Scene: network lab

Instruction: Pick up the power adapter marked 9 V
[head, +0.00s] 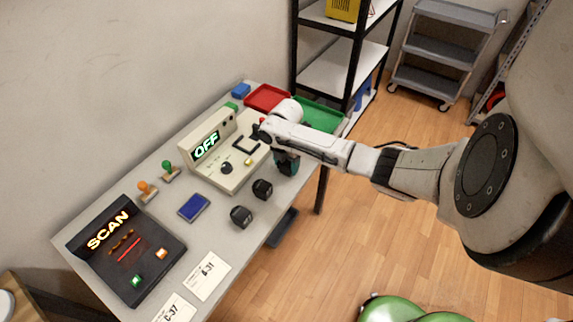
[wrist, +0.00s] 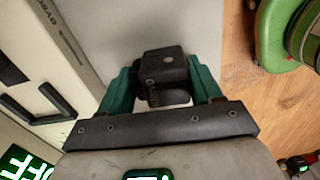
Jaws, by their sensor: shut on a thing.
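My gripper (head: 287,163) is over the front part of the table, right of two black power adapters. In the wrist view my gripper (wrist: 163,90) has its teal fingers shut on a black power adapter (wrist: 164,66), one on each side. I cannot read a voltage mark on it, and I cannot tell whether it touches the table. In the head view it is hidden by the gripper. One other adapter (head: 262,189) stands nearest the gripper; another adapter (head: 241,216) stands farther left. Their marks are too small to read.
The table (head: 222,222) holds a device reading OFF (head: 206,149) behind the adapters, a scanner (head: 127,250), stamps, a blue pad (head: 194,207), label cards (head: 208,276), a red tray (head: 267,97) and a green tray (head: 320,113). A shelf (head: 345,62) stands behind.

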